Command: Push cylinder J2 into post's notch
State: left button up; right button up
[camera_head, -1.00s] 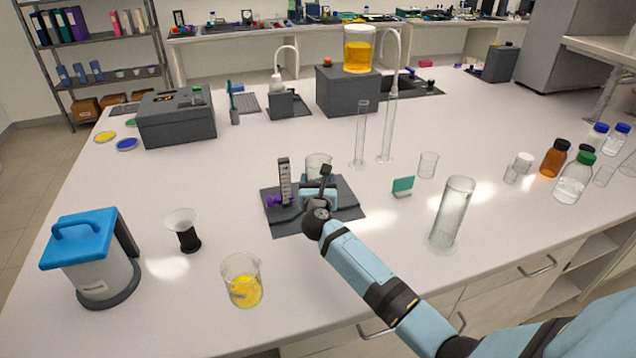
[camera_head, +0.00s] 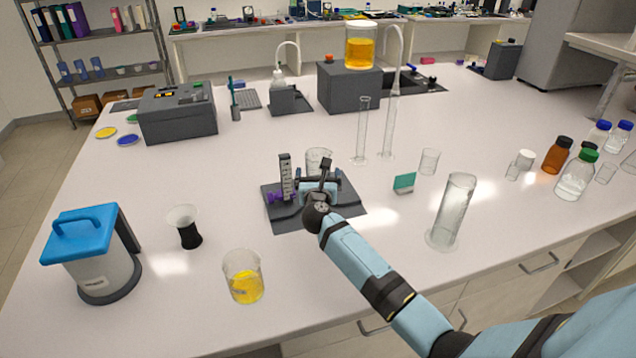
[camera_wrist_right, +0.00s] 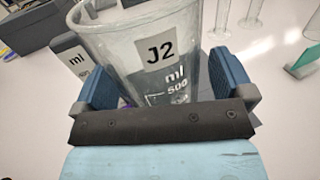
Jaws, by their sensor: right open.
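Cylinder J2 (camera_wrist_right: 140,45) is a clear glass vessel with a grey J2 label, between the two blue fingers of my right gripper (camera_wrist_right: 165,80) in the right wrist view. In the head view its top (camera_head: 318,158) shows behind my right gripper (camera_head: 319,183), which hides its lower part. My right gripper is open around the cylinder. The post (camera_head: 286,175) is a grey upright with a scale and a purple clamp (camera_head: 277,197), just left of the cylinder. I cannot make out the notch. My left gripper is not in view.
The post stands on a dark mat (camera_head: 290,222). A yellow-filled beaker (camera_head: 243,280) and a black-based funnel (camera_head: 187,230) stand front left. The bench between is clear.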

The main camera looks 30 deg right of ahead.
jog(key=s+a+r+n+t+y+b, duration=0.1)
jog(key=s+a+r+n+t+y, duration=0.1)
jog(key=s+a+n+y, duration=0.7)
jog(key=s+a+r+n+t+y+b, duration=0.1)
jog(key=s+a+r+n+t+y, duration=0.15)
jog(key=s+a+n+y, duration=0.7)
jog(key=s+a+f+n+g+h, duration=0.1)
jog(key=s+f+n+g+h, duration=0.1)
jog(key=s+f+n+g, duration=0.55)
jog(key=s+a+f+n+g+h, duration=0.15)
jog(key=s+n+g, duration=0.25)
jog(key=s+n, duration=0.8)
jog(key=s+d+f+n+g+h, duration=0.3)
jog(key=s+d+n+g+h, duration=0.25)
jog(key=s+d, duration=0.25)
jog(key=w+a+f+n+t+y+p, duration=0.2)
jog(key=w+a+f+t+y+p, duration=0.1)
jog(key=w+a+f+t+p, duration=0.2)
jog(key=shift+w+a+f+t, duration=0.55)
jog(key=shift+a+f+t, duration=0.5)
jog(key=shift+f+t, duration=0.7)
